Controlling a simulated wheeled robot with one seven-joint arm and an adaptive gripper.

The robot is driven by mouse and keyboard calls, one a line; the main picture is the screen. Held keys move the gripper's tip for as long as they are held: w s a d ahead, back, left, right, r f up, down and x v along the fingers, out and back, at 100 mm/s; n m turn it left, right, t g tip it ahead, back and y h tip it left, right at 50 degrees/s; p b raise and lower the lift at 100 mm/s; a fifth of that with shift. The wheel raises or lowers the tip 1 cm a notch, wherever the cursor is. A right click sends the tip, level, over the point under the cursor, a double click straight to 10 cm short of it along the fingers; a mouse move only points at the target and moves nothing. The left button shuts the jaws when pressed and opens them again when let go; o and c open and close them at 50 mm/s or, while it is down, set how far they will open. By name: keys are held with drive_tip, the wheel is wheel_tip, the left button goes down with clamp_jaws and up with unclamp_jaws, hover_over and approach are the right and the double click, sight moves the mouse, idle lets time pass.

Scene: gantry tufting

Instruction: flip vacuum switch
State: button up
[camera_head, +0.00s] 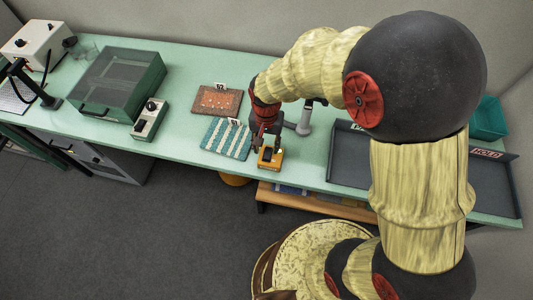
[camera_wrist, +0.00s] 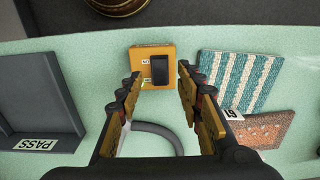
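The vacuum switch is an orange box (camera_wrist: 141,74) with a black rocker (camera_wrist: 159,70) on its top. It sits near the front edge of the green table, and it also shows in the head view (camera_head: 271,165). Part of a white label shows beside the rocker. My gripper (camera_wrist: 159,84) is open and empty, with its fingers pointing down at the box. In the wrist view the fingertips lie on either side of the rocker. In the head view my gripper (camera_head: 267,141) is right over the back of the box. I cannot tell whether a fingertip touches it.
A teal striped swatch (camera_head: 227,139) lies just left of the box, and an orange-brown swatch (camera_head: 217,100) lies behind it. A grey handle-like tool (camera_head: 304,121) stands at the right. Dark trays (camera_head: 349,157) fill the right end. A lidded green box (camera_head: 117,84) stands at the left.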

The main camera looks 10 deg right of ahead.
sight(267, 157)
wheel_tip(267, 157, down, 6)
drive_tip(key=shift+f+b, duration=0.1)
drive_tip(key=shift+b, duration=0.25)
drive_tip(key=shift+c, duration=1.1)
clamp_jaws()
